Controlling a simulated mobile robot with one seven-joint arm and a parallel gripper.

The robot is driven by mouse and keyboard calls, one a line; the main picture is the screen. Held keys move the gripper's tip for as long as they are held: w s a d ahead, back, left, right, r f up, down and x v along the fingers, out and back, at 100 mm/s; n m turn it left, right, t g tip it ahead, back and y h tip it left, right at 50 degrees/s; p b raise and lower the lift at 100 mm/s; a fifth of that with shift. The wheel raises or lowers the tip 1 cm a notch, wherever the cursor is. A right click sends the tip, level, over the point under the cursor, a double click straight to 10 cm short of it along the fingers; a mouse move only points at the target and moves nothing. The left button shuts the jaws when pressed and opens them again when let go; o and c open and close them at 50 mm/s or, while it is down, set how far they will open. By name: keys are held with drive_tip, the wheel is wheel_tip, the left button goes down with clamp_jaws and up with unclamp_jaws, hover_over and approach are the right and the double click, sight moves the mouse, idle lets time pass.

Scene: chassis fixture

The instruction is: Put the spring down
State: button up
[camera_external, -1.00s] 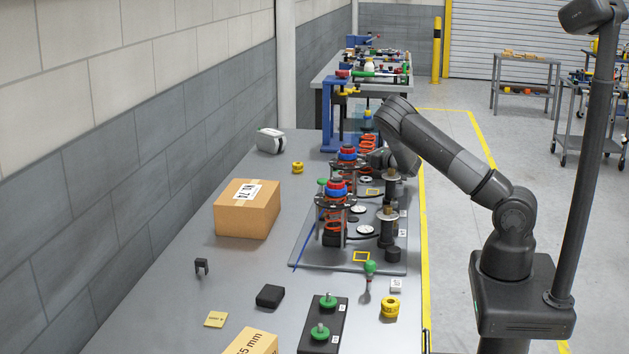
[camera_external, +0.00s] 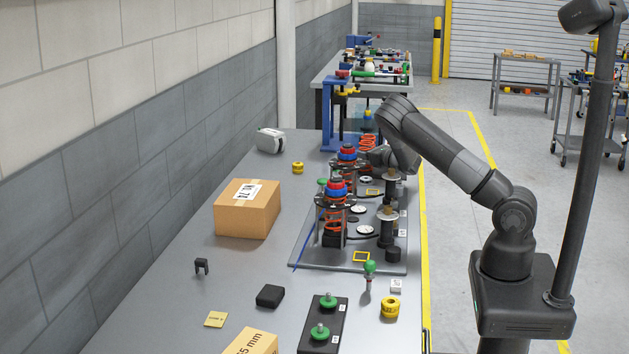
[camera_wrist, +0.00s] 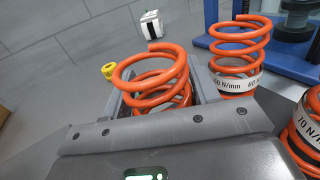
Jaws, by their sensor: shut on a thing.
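In the wrist view, my gripper (camera_wrist: 163,92) is shut on an orange coil spring (camera_wrist: 150,78), with one grey finger on each side of it. The spring stands roughly along the fingers, its open top coil facing up. The wrist housing hides its lower end, so I cannot tell whether it touches a surface. In the external view, the wrist is over the far part of the bench, beside orange coils (camera_external: 367,142); the fingers are mostly hidden there.
A second orange spring (camera_wrist: 240,45) with a white label stands close to the right of the held one. Another labelled spring (camera_wrist: 306,128) is at the right edge. Blue press frame (camera_external: 328,118) stands behind. Cardboard box (camera_external: 247,208) sits left; bench (camera_external: 180,290) is clear between items.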

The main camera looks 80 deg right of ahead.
wheel_tip(320, 180, up, 9)
drive_tip(key=w+a+r+n+t+y, duration=0.1)
drive_tip(key=w+a+r+y, duration=0.1)
drive_tip(key=w+a, duration=0.5)
drive_tip(key=shift+w+r, duration=0.4)
drive_tip(key=shift+w, duration=0.15)
drive_tip(key=w+a+r+y, duration=0.1)
drive_tip(key=w+a, duration=0.1)
drive_tip(key=a, duration=0.1)
drive_tip(key=w+a+r+n+y, duration=0.1)
drive_tip(key=w+a, duration=0.2)
drive_tip(key=a, duration=0.1)
drive_tip(key=w+a+r+n+t+y, duration=0.1)
drive_tip(key=w+a, duration=0.2)
drive_tip(key=shift+a+r, duration=0.1)
drive_tip(key=shift+a, duration=0.15)
wheel_tip(320, 180, up, 5)
drive_tip(key=n+y, duration=0.3)
drive_tip(key=y, duration=0.1)
hover_over(245, 187)
drive_tip(key=s+d, duration=0.7)
drive_tip(key=d, duration=0.2)
drive_tip(key=shift+s, duration=0.1)
drive_tip(key=w+a+f, duration=0.7)
drive_tip(key=a, duration=0.2)
drive_tip(key=shift+a, duration=0.15)
drive_tip(key=shift+f, duration=1.85)
drive_tip(key=shift+f, duration=0.15)
drive_tip(key=o, duration=1.3)
